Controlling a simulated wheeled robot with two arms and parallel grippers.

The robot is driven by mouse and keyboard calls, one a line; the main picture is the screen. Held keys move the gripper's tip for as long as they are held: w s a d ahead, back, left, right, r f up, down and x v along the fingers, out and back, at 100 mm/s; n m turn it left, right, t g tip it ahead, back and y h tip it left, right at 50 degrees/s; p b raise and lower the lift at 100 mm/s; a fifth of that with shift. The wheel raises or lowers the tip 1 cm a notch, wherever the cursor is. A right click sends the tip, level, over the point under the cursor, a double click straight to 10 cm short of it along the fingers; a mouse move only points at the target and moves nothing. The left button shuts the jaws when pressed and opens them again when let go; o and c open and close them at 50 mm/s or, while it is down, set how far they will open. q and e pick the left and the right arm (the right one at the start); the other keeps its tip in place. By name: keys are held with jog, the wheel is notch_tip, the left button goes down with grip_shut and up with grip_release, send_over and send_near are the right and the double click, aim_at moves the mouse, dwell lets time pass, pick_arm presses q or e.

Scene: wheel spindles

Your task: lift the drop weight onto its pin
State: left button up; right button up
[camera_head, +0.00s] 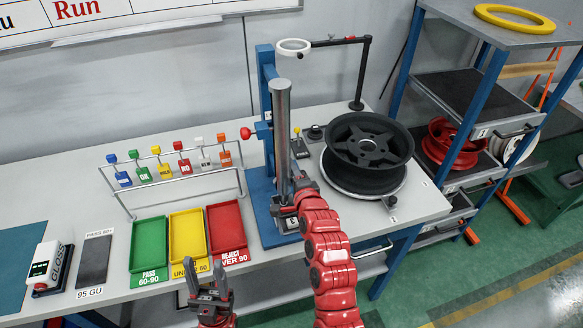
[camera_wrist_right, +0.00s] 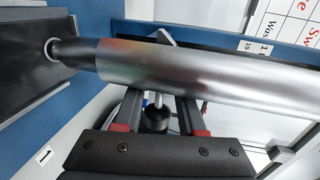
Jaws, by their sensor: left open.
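The drop weight appears to be the tall silver cylinder (camera_head: 281,125) upright at the blue stand (camera_head: 266,75). In the right wrist view the cylinder (camera_wrist_right: 190,72) crosses the picture, with a narrower dark end at left. My right gripper (camera_wrist_right: 160,105) has its two fingers apart, and the cylinder hides their tips; I cannot tell if they touch it. A small rod with a dark knob (camera_wrist_right: 155,120) shows between the fingers. A red knob (camera_head: 246,133) sticks out of the stand's left side; I cannot tell which part is the pin. My left gripper (camera_head: 209,292) is open and empty before the trays.
Green (camera_head: 149,245), yellow (camera_head: 188,232) and red (camera_head: 227,222) trays lie left of the stand, below a rack of coloured tags (camera_head: 172,172). Shelves (camera_head: 500,35) stand beyond.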

jog(key=shift+w+f, duration=0.15)
jog(key=shift+w, duration=0.1)
jog(key=shift+c, duration=0.3)
grip_shut()
dwell(1.0)
